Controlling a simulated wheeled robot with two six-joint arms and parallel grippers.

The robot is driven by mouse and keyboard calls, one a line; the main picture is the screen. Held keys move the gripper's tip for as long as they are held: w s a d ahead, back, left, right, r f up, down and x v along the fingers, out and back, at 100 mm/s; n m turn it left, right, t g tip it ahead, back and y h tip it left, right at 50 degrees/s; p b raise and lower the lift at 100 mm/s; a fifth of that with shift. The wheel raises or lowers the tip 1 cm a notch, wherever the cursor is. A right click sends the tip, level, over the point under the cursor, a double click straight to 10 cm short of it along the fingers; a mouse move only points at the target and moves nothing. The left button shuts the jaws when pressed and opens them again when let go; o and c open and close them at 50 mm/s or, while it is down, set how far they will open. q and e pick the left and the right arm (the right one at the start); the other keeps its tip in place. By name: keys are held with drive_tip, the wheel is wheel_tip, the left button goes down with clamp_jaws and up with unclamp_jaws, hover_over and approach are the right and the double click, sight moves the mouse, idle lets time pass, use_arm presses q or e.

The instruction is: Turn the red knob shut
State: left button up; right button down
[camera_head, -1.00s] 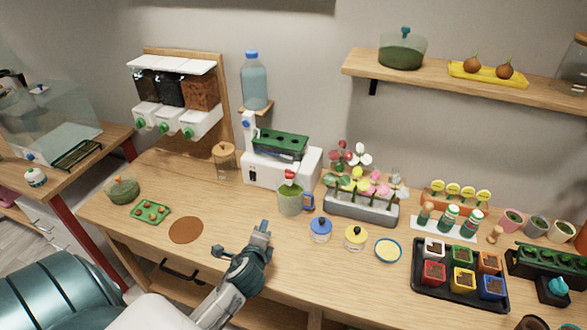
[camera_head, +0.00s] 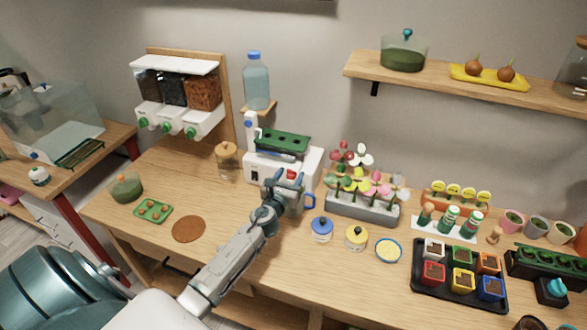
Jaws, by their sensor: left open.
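My left gripper (camera_head: 284,181) is open, reaching in from the lower left in front of the white machine. My right gripper is not in view.
The white machine (camera_head: 263,172) with a green top stands behind the jug. A blue-lidded jar (camera_head: 321,230), a yellow-lidded jar (camera_head: 356,237) and a grey flower planter (camera_head: 362,212) stand to the right.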

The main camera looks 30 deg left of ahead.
sight(291, 174)
use_arm(q)
drive_tip(key=shift+x, duration=1.8)
drive_tip(key=c, duration=1)
drive_tip(key=shift+o, duration=0.2)
